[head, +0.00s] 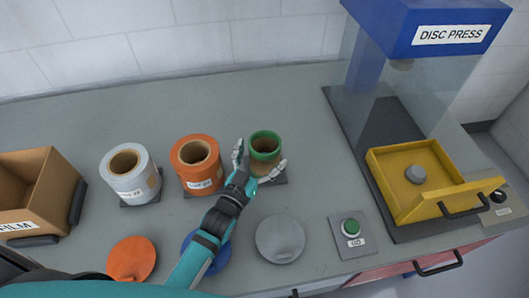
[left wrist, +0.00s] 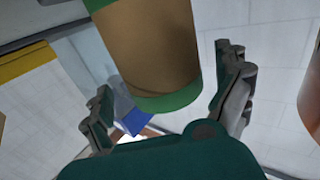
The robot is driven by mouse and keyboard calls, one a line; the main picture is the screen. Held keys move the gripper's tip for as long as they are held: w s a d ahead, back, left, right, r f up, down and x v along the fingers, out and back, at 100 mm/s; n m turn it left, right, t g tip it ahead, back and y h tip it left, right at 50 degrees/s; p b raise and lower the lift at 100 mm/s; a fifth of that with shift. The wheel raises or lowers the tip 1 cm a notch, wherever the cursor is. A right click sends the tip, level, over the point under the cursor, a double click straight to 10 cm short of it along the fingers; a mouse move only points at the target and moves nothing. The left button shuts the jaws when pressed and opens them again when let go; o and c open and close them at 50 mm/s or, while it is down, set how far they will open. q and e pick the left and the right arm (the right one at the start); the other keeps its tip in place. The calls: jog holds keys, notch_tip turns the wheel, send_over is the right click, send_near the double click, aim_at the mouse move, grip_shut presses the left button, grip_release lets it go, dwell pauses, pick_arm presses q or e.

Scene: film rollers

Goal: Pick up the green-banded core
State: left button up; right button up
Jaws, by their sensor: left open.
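The green-banded core (head: 265,149) is a brown tube with green ends, standing upright on a small dark pad right of the orange roll. In the left wrist view the core (left wrist: 155,50) shows large, its brown side and both green bands between the fingers. My left gripper (head: 260,168) is open, with one finger on each side of the core at its near side. In the left wrist view the gripper (left wrist: 168,100) is also spread around the core, with gaps visible beside it. My right gripper is not in view.
An orange roll (head: 197,178) stands close left of the gripper, with a white roll (head: 142,188) beyond it. Orange (head: 131,258), blue (head: 215,262) and grey (head: 280,239) discs lie in front. The disc press (head: 376,128) with a yellow tray (head: 400,200) stands right. The counter behind is clear.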

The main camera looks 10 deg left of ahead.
pick_arm(q)
jog(key=x, duration=0.3)
jog(key=shift+a+f, duration=0.1)
jog(key=shift+s, duration=0.1)
jog(key=c, duration=1.2)
